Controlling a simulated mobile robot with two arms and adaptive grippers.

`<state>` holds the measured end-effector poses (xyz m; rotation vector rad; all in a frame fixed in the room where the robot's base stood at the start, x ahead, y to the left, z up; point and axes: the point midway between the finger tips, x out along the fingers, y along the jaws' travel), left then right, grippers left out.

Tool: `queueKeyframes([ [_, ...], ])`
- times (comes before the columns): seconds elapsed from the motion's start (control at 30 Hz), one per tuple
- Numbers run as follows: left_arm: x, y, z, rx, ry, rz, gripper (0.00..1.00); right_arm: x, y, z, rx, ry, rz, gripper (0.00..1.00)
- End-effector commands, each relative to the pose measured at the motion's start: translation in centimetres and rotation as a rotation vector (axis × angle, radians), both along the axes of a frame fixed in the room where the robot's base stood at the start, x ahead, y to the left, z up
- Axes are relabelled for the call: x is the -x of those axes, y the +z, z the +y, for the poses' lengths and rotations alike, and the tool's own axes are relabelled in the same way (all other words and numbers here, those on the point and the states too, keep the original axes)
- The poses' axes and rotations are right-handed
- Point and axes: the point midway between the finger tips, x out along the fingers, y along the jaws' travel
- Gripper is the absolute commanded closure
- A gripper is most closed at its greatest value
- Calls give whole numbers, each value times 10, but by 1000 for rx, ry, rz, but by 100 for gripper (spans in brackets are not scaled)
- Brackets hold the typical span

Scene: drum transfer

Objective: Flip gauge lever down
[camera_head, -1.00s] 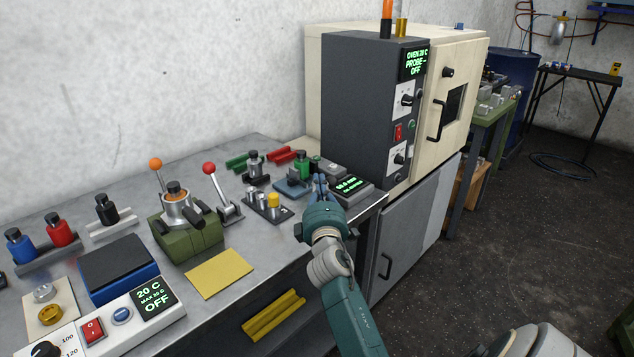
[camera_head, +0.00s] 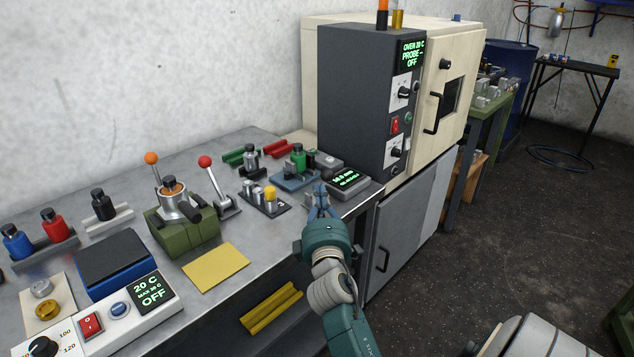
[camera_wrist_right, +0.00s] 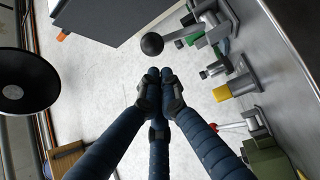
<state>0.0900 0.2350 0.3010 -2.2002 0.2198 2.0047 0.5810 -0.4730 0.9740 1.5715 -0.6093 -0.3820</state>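The gauge display (camera_head: 347,180) with green digits lies near the bench's right front corner. In the right wrist view, a lever with a black ball end (camera_wrist_right: 152,43) sticks out from a grey fixture beyond my fingertips. I cannot clearly make out this lever in the head view. My right gripper (camera_head: 318,198) is at the bench's front edge, just in front of the display. In the right wrist view its fingertips (camera_wrist_right: 161,78) are drawn together with nothing between them, apart from the black ball. My left gripper is not in view.
A red-ball lever (camera_head: 205,162) and an orange-ball lever (camera_head: 151,158) stand further left. A block with a yellow knob (camera_head: 270,193) and a green-capped bottle (camera_head: 298,158) stand near my gripper. The oven cabinet (camera_head: 350,100) rises behind.

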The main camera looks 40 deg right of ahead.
Motion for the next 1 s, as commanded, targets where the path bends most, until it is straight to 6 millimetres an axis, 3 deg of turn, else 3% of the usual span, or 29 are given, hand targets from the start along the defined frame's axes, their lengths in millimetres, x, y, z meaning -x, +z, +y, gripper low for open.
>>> queueKeyframes([
  [0.1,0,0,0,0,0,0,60,19,-3,15,-1,1,0,100],
  [0.3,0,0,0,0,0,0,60,38,-4,29,1,3,-2,100],
  [1.0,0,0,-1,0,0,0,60,41,-4,32,-2,3,-5,100],
])
